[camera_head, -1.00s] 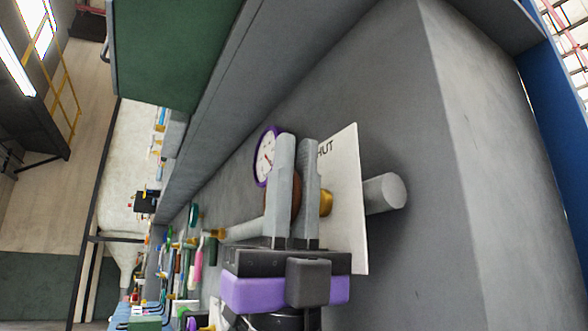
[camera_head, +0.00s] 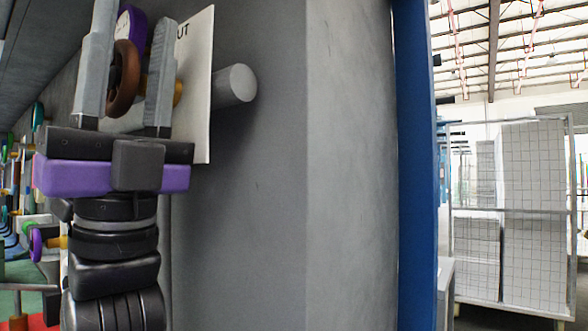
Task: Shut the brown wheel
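The brown wheel (camera_head: 124,78) is on a yellow valve stem beside the grey wall, at the upper left of the head view. My gripper (camera_head: 136,18) is at the wheel, one finger on each side of it. The fingers stand apart, with a visible gap between the wheel and the right finger. Whether the left finger touches the wheel cannot be told, as it overlaps the wheel's left edge. A white plate (camera_head: 198,90) with letters ending in "UT" stands behind the right finger.
A grey pipe stub (camera_head: 234,87) sticks out right of the plate. More coloured valves line the far left. A blue post (camera_head: 416,170) and a wire cage cart (camera_head: 535,210) stand to the right.

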